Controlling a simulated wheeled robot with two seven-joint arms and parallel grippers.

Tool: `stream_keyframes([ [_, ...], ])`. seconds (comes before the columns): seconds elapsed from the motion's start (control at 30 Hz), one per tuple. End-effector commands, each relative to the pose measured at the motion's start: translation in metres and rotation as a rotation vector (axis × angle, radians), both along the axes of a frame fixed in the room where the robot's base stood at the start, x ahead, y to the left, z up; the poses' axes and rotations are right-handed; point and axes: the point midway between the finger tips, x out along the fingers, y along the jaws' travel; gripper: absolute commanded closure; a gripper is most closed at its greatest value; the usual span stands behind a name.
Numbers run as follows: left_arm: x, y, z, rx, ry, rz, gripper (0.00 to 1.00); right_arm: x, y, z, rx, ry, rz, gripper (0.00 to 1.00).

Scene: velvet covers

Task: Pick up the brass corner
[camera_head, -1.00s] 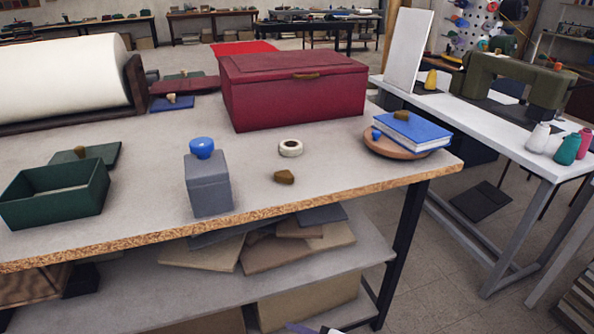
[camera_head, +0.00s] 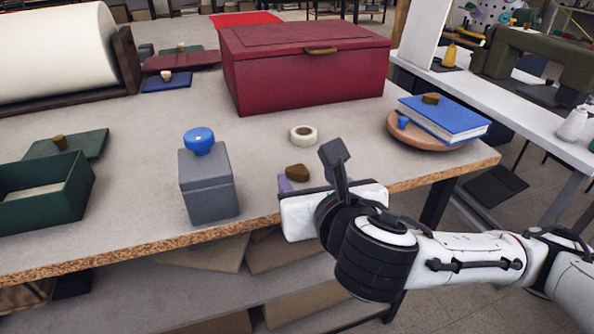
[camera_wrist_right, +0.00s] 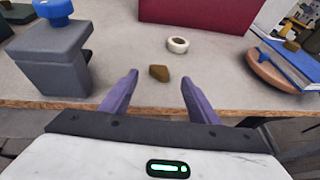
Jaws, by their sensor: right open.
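The brass corner (camera_head: 297,172) is a small brownish-gold angular piece lying on the grey tabletop near its front edge. It also shows in the right wrist view (camera_wrist_right: 159,73), in line with the gap between my fingers. My right gripper (camera_head: 300,184) is at the table's front edge, just short of the brass corner. Its two purple fingers are spread apart and empty in the right wrist view (camera_wrist_right: 159,79). In the head view the gripper body and wrist partly hide the fingers. My left gripper is not in view.
A white tape roll (camera_head: 303,135) lies behind the brass corner. A grey box with a blue knob (camera_head: 208,182) stands to the left. A red chest (camera_head: 305,75) is at the back. A blue book (camera_head: 447,118) rests on a round wooden board (camera_head: 400,132) at right.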

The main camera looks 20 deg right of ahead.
Motion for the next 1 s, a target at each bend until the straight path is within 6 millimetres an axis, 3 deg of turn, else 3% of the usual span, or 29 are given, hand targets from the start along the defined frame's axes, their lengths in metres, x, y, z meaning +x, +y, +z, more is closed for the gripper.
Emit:
stream_keyframes([
  [0.6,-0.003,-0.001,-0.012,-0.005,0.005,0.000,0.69,0.068,-0.004,-0.031,0.006,0.002,-0.001,0.44],
  [0.9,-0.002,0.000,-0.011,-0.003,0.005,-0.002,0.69,0.073,-0.004,-0.032,0.007,0.001,0.000,0.44],
  [1.0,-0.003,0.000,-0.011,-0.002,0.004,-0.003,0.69,0.073,-0.004,-0.032,0.007,0.001,0.000,0.61],
])
